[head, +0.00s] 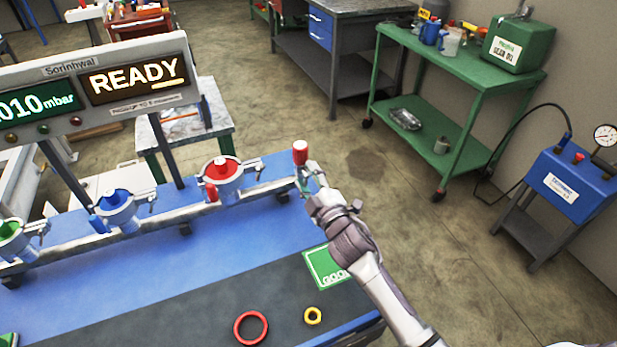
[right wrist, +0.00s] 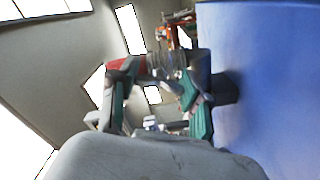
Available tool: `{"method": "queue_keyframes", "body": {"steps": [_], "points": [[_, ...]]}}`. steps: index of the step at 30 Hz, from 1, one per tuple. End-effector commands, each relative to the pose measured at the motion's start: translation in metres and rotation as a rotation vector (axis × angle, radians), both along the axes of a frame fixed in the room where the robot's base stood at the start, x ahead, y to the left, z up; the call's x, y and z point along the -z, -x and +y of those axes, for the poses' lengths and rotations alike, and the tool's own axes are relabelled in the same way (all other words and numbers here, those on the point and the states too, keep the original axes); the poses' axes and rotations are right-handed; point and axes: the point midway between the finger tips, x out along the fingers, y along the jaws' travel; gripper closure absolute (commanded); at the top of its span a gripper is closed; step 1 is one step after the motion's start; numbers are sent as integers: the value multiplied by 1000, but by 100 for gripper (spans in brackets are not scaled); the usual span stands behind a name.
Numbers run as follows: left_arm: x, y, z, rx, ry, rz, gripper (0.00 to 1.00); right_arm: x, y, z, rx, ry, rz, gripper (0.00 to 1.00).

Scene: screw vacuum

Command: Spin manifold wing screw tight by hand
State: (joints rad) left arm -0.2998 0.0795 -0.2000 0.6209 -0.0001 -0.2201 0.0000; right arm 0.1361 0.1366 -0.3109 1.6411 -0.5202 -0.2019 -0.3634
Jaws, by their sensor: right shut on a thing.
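The manifold rail (head: 140,220) runs along the back of the blue bench. A fitting with a red cap (head: 300,152) stands upright at its right end. My right gripper (head: 305,178) is at this end, just below the red cap, with its arm coming from the lower right. In the right wrist view, its green-padded fingers (right wrist: 160,92) close around a small metal part near the rail end. This seems to be the wing screw, but the fingers mostly hide it, and I cannot tell how far it is screwed in. My left gripper is out of view.
Cups with red (head: 222,170), blue (head: 116,202) and green (head: 10,232) insides sit along the rail. A display (head: 95,90) above reads READY.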

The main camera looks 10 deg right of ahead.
Motion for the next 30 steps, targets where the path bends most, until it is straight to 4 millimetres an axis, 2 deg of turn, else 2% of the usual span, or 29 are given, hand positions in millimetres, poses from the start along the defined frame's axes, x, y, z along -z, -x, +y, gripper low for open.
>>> {"method": "queue_keyframes", "body": {"steps": [9, 10, 14, 25, 30], "points": [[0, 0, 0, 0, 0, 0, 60, 3, 1, 0, 0, 0, 6, 87], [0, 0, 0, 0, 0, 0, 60, 3, 1, 0, 0, 1, 6, 48], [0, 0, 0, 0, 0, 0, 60, 3, 1, 0, 1, 1, 5, 27], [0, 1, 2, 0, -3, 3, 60, 1, 3, -1, 0, 1, 2, 25], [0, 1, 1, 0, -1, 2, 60, 2, 26, -5, 0, 2, 4, 25]]}}
